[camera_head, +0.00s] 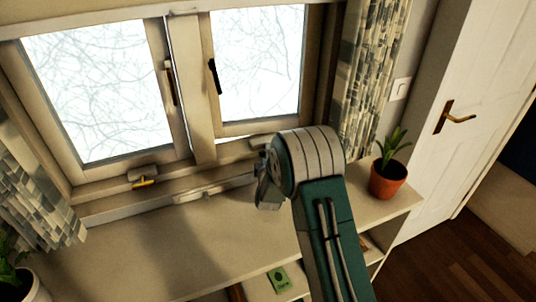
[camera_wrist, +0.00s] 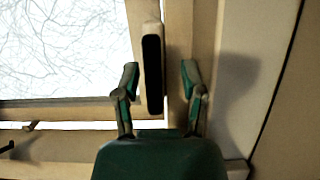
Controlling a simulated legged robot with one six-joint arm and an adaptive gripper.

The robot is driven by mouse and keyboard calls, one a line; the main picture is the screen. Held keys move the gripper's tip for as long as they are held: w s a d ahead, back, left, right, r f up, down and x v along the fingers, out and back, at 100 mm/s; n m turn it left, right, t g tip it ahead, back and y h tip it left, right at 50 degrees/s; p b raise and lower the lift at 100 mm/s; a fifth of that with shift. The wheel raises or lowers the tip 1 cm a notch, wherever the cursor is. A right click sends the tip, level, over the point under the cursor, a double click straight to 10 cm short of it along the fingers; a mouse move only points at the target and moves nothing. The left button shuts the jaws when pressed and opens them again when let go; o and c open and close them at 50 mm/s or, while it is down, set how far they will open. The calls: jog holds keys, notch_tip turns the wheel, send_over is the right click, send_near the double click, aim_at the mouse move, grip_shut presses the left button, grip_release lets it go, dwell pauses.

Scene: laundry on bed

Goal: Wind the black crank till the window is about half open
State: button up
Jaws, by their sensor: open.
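A black upright handle (camera_head: 214,76) is on the left stile of the right window (camera_head: 258,70). A bright strip shows under this sash's bottom rail; I cannot tell how far the sash stands open. My gripper (camera_head: 266,185) is low by the sill, below the right window. In the wrist view my gripper (camera_wrist: 160,72) is open, and an upright pale bar with a black face (camera_wrist: 152,72) shows between its fingers, with no visible contact. I cannot tell whether this bar is the crank. My arm hides part of the sill beneath the right window.
A yellow handle (camera_head: 143,182) sits below the left window (camera_head: 98,92). A potted plant (camera_head: 388,178) stands right of my arm on the shelf top (camera_head: 190,245). Patterned curtains (camera_head: 372,70) hang at both sides. The shelf top left of my arm is mostly clear.

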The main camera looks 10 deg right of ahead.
jog(key=shift+r, duration=0.1)
jog(key=shift+s, duration=0.3)
jog(key=s, duration=0.3)
jog(key=s+a, duration=0.1)
jog(key=s, duration=0.3)
jog(key=s+a, duration=0.1)
jog(key=s, duration=0.3)
jog(key=shift+a, duration=0.2)
